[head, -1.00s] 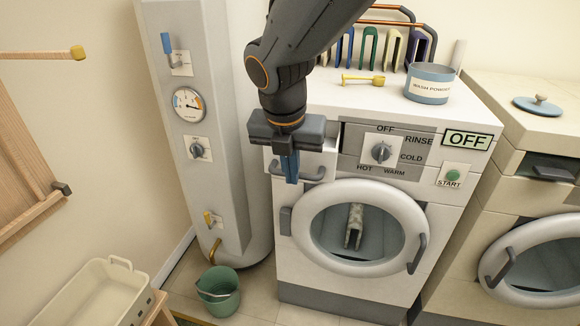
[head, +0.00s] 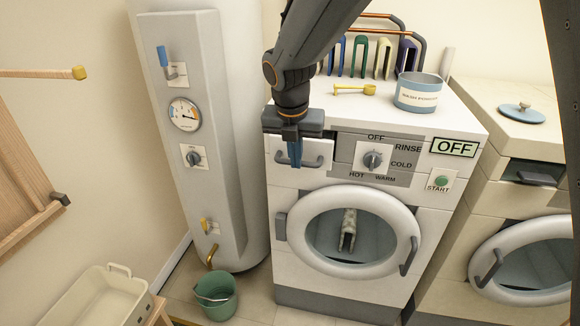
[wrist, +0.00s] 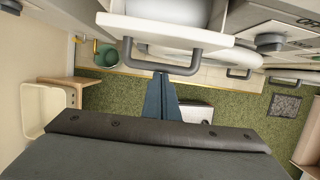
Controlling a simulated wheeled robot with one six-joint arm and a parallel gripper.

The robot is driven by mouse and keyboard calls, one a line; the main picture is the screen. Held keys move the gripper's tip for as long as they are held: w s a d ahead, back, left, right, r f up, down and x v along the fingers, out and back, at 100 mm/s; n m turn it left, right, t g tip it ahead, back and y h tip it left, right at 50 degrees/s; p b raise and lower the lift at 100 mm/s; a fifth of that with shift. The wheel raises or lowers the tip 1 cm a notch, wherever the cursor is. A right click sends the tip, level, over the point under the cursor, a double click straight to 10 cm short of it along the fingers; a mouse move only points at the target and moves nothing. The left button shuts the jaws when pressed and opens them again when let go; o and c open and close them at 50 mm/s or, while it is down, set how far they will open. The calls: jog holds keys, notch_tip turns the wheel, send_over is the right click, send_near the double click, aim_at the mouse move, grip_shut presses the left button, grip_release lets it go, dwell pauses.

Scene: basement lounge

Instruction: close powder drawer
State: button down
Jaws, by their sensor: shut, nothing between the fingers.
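The powder drawer (head: 314,150) is the white panel with a grey bar handle at the upper left of the washing machine (head: 283,205). In the wrist view the fingertips (wrist: 161,76) are right by the handle bar; contact cannot be told.
A wash powder tub (head: 419,95) and a yellow scoop (head: 355,90) are on the machine's top. The round door (head: 300,237) is below the drawer. A boiler (head: 170,90) stands to the left, with a green bucket (head: 211,296) on the floor before it.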

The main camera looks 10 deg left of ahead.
aim_at(305, 140)
jog(key=w, duration=0.5)
jog(key=shift+d+p, duration=0.2)
jog(key=shift+p, duration=0.2)
jog(key=shift+r, duration=0.1)
